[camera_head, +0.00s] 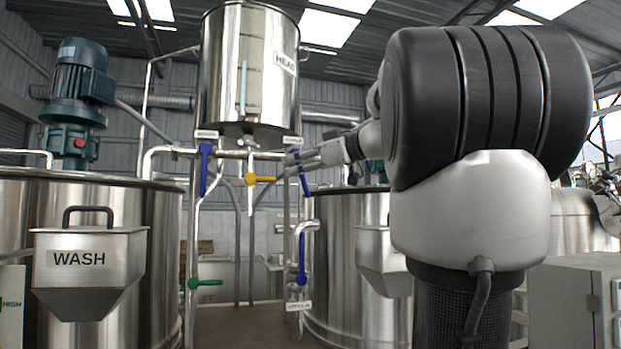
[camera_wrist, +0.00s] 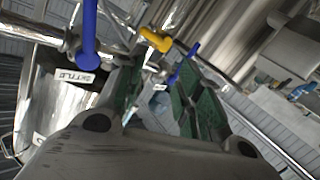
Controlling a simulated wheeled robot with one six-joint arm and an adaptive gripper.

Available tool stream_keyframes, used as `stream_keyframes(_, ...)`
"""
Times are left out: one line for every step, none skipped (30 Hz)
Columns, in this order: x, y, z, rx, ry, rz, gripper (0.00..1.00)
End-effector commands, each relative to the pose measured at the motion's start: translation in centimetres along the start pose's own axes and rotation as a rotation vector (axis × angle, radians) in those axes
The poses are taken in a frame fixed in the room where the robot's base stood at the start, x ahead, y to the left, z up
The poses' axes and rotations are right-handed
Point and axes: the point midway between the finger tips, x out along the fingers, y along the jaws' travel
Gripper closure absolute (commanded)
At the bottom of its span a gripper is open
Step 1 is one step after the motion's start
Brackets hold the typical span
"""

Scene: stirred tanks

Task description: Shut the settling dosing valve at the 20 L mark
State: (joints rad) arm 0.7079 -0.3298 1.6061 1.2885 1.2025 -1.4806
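The steel HEAD tank (camera_head: 250,65) hangs at the top centre with a sight gauge (camera_head: 243,85) on its front; I cannot read its marks or level surely. Below it a pipe carries a left blue handle (camera_head: 204,168) pointing down, a yellow handle (camera_head: 262,180) lying sideways, and a right blue handle (camera_head: 305,184) pointing down, slightly tilted. In the wrist view the near blue handle (camera_wrist: 88,35) stands by a label reading SETTLE (camera_wrist: 75,78). My gripper (camera_head: 298,160) is beside that handle; its green-padded fingers (camera_wrist: 160,75) are apart and empty, with the handle outside the left finger.
A steel tank with a WASH hopper (camera_head: 90,265) stands left, another tank (camera_head: 345,270) right of centre. A green handle (camera_head: 206,283) and a lower blue handle (camera_head: 302,258) sit on the pipes below. A grey cabinet (camera_head: 575,300) stands at lower right.

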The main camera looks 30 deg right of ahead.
Motion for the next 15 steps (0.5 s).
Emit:
stream_keyframes(1.1,-1.4,-0.1,-0.001,0.014,0.024,0.65)
stream_keyframes(1.5,-1.6,0.1,0.001,0.019,0.057,0.65)
stream_keyframes(1.9,-1.3,0.5,0.005,0.022,0.108,0.65)
stream_keyframes(2.0,-1.1,0.9,0.008,0.023,0.146,0.65)
stream_keyframes(2.0,-0.6,1.3,0.011,0.020,0.188,0.65)
stream_keyframes(1.8,0.2,2.0,0.015,0.016,0.247,0.65)
stream_keyframes(1.6,1.1,2.5,0.018,0.010,0.292,0.65)
stream_keyframes(1.3,1.8,3.0,0.020,0.004,0.334,0.65)
stream_keyframes(0.9,3.0,3.8,0.024,-0.005,0.388,0.65)
stream_keyframes(0.6,3.7,4.1,0.025,-0.009,0.421,0.65)
stream_keyframes(0.3,4.2,4.4,0.025,-0.012,0.448,0.65)
stream_keyframes(0.0,4.9,4.4,0.022,-0.013,0.479,0.65)
stream_keyframes(-0.1,5.3,4.4,0.020,-0.013,0.496,0.65)
stream_keyframes(-0.1,5.6,4.3,0.019,-0.012,0.507,0.65)
stream_keyframes(0.0,6.0,4.3,0.018,-0.012,0.516,0.65)
